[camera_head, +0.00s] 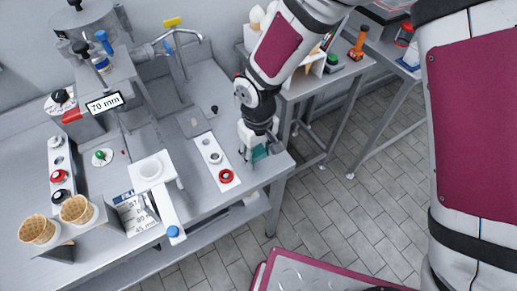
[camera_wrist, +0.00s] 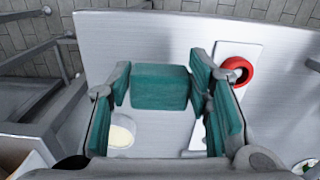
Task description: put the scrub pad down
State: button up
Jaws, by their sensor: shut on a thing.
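The scrub pad (camera_wrist: 160,87) is a teal block. In the wrist view it sits between the fingertips of my gripper (camera_wrist: 159,83), whose own finger pads are also teal. My gripper is shut on it from both sides. In the head view my gripper (camera_head: 254,147) points down at the right end of the metal counter (camera_head: 206,118), and the scrub pad (camera_head: 261,152) shows as a small teal patch there. I cannot tell whether the pad touches the counter or hangs just above it.
A white strip with a red ring (camera_head: 226,176) lies left of my gripper. A pale oval thing (camera_wrist: 122,131) lies near the fingers in the wrist view. A white stand (camera_head: 152,172) and waffle cones (camera_head: 76,208) are farther left. The counter's edge is close.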

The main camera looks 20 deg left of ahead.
aim_at(257, 156)
jog(key=shift+w+a, duration=0.35)
jog(key=shift+w, duration=0.15)
jog(key=shift+w+a+f+p, duration=0.15)
jog(key=shift+f+p, duration=0.3)
jog(key=shift+f, duration=1.35)
jog(key=shift+f, duration=0.1)
jog(key=o, duration=1.2)
notch_tip(257, 156, up, 12)
jog(key=shift+r+b, duration=0.1)
jog(key=shift+b, duration=0.45)
